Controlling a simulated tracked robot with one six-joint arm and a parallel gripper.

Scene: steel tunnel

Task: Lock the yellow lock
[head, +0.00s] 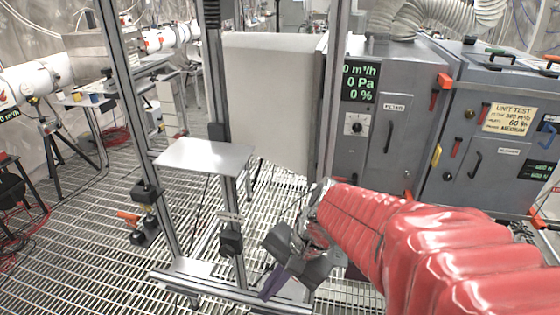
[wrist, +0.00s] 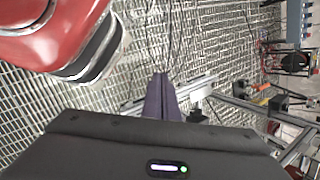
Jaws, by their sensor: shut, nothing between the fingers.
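A small yellow lever (head: 436,155), the only yellow lock-like part I can make out, sits at the left edge of the right grey cabinet's front in the head view. It looks nearly upright and slightly tilted; whether it is locked I cannot tell. My gripper (head: 273,285) is low at the bottom centre, well to the left of and below the lever, pointing down over the grated floor. Its purple fingers (wrist: 162,95) are together with nothing between them in the wrist view. The lever does not show in the wrist view.
The grey filter cabinet (head: 400,120) carries red handles and a green readout. The unit test cabinet (head: 500,130) stands beside it on the right. A metal frame with a white panel (head: 270,90) and a small plate (head: 204,160) stands close in front.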

